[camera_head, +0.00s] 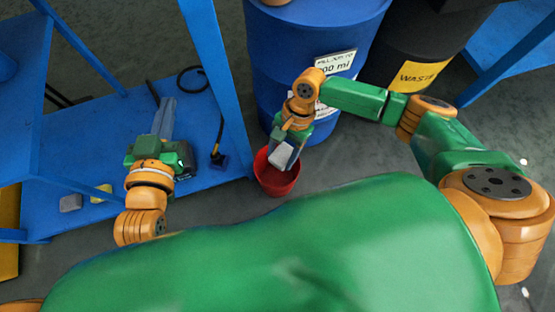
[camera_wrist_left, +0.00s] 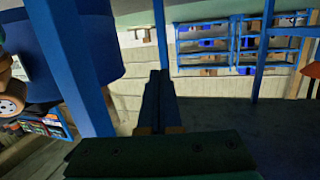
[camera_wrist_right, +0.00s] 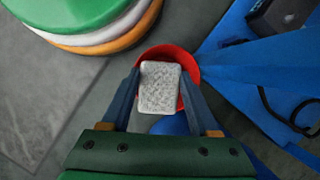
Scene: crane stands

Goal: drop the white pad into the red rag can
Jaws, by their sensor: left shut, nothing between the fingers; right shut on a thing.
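The red rag can (camera_head: 277,181) stands on the floor beside the blue bench, in front of the blue drum. My right gripper (camera_head: 285,157) is above the can's mouth in the head view, pointing down. It is shut on the white pad (camera_head: 281,155). In the right wrist view, the white, speckled pad (camera_wrist_right: 159,87) sits between the fingertips (camera_wrist_right: 160,90), with the red can (camera_wrist_right: 183,58) behind it. The pad hides part of the can's opening. My left gripper (camera_head: 166,110) is shut and empty over the blue bench; its fingers (camera_wrist_left: 160,85) meet in the left wrist view.
A blue drum (camera_head: 270,70) and a black waste drum (camera_head: 420,60) stand behind the can. The blue bench (camera_head: 90,150) with its upright post (camera_head: 215,70) is on the left. A grey pad (camera_head: 70,203) and a yellow pad (camera_head: 101,193) lie on it. A black cable (camera_head: 190,72) lies there too.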

